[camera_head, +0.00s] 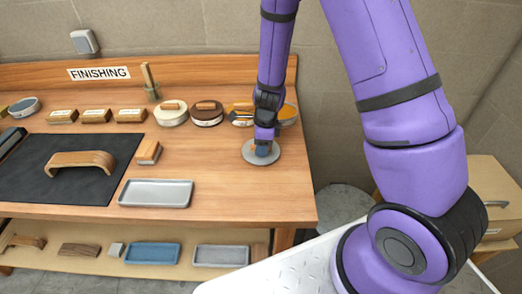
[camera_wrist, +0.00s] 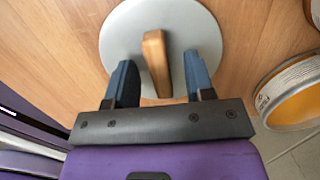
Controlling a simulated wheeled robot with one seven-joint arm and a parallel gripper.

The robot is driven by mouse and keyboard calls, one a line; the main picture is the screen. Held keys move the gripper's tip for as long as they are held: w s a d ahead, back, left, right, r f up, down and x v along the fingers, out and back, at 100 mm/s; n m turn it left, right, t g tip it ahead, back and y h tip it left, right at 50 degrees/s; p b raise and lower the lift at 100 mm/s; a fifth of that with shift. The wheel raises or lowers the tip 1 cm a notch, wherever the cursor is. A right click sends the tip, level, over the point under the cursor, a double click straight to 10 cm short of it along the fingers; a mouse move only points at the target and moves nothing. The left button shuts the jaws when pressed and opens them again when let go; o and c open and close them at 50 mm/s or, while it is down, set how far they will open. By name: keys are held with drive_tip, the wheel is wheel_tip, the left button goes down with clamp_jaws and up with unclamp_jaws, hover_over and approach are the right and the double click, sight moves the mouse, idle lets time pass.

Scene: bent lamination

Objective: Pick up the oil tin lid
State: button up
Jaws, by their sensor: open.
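The oil tin lid is a round grey disc (camera_wrist: 138,32) with a wooden bar handle (camera_wrist: 156,62) across its middle. It lies flat on the bench top, near the right end, and shows in the head view (camera_head: 261,158) under my gripper. My gripper (camera_wrist: 156,82) is open. Its two blue fingers stand on either side of the wooden handle with a gap on both sides. In the head view my gripper (camera_head: 262,149) points down and hides the handle.
An open round tin (camera_wrist: 290,95) stands close right of the lid in the wrist view. In the head view, a brown-lidded tin (camera_head: 207,113) and a cream-lidded tin (camera_head: 172,113) stand behind. A grey tray (camera_head: 156,193), a sanding block (camera_head: 148,152) and a curved wooden piece (camera_head: 80,160) lie left.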

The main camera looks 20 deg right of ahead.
clamp_jaws()
drive_tip(key=shift+r, duration=0.15)
